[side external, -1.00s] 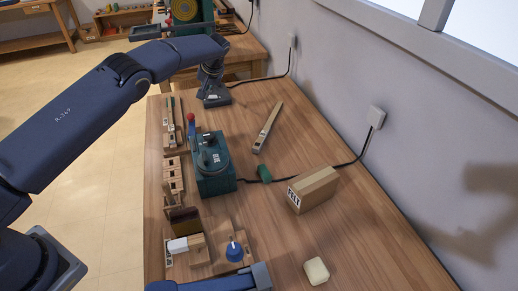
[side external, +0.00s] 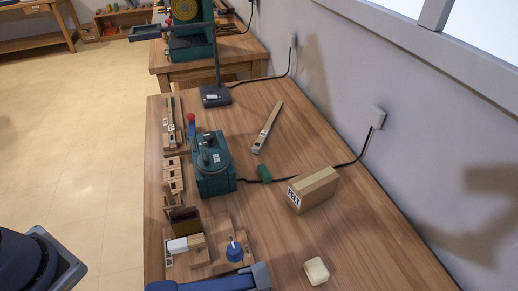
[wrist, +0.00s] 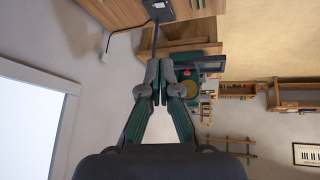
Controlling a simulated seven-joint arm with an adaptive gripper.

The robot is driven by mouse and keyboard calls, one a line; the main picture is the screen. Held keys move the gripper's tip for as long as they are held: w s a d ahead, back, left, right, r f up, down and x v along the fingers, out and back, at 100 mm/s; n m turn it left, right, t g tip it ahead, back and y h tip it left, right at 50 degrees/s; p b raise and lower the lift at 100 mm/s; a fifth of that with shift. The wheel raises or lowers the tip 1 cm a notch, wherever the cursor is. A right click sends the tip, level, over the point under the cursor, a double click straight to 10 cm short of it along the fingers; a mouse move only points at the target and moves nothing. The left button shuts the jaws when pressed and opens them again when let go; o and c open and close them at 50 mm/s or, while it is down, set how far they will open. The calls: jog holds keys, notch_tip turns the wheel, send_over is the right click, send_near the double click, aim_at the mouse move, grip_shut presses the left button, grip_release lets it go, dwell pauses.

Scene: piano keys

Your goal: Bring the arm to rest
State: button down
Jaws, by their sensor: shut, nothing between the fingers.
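My gripper (wrist: 160,72) shows in the wrist view with its two dark green fingers together, shut and empty. It points away from the camera, with nothing touching the fingertips. In the side external view neither the gripper nor the upper arm shows. Only a dark, rounded part of my body is at the lower left edge. The workbench (side external: 350,240) stands beside the wall, and the gripper is clear of its top.
On the bench are a teal machine (side external: 212,170), a FELT box (side external: 315,188), a cream block (side external: 316,271), a wooden bar (side external: 268,128) and a dark lamp (side external: 215,95). A black cable runs to a wall socket (side external: 377,116). The floor at left is clear.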

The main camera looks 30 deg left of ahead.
jog(key=s+d+m+h, duration=0.1)
jog(key=s+d, duration=0.2)
jog(key=s, duration=0.8)
jog(key=s+d+f+m, duration=0.2)
jog(key=s+f, duration=0.5)
jog(key=s+d+f+m+g, duration=0.1)
jog(key=s+d+f+m, duration=0.1)
jog(key=s+f, duration=0.5)
jog(key=shift+s+d+f+m+h, duration=0.3)
jog(key=shift+d+h, duration=0.1)
jog(key=shift+d, duration=0.1)
